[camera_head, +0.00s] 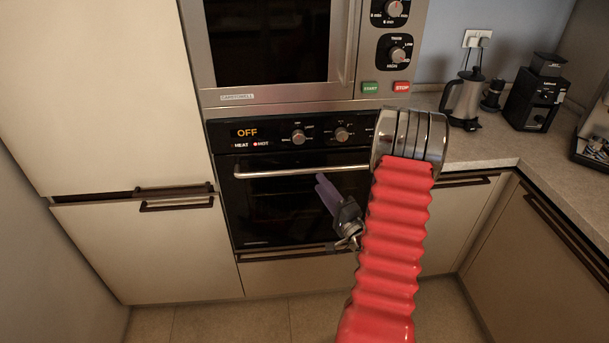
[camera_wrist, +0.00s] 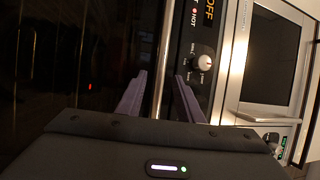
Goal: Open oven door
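The oven (camera_head: 285,195) is black, built in below a microwave, and its door (camera_head: 280,210) is shut. Its silver bar handle (camera_head: 290,171) runs across the top of the door. My gripper (camera_head: 321,179) has purple fingers, which show just below the handle in the head view. In the wrist view, my gripper (camera_wrist: 160,75) is open, and the handle (camera_wrist: 158,60) appears as an upright bar in the gap between the fingers. I cannot tell whether the fingers touch it or how far off it is.
The microwave (camera_head: 270,40) is above the oven. Cabinets (camera_head: 150,245) flank it on the left. A counter (camera_head: 470,145) on the right holds a kettle (camera_head: 464,98) and a black grinder (camera_head: 535,98). The floor (camera_head: 230,320) in front looks clear.

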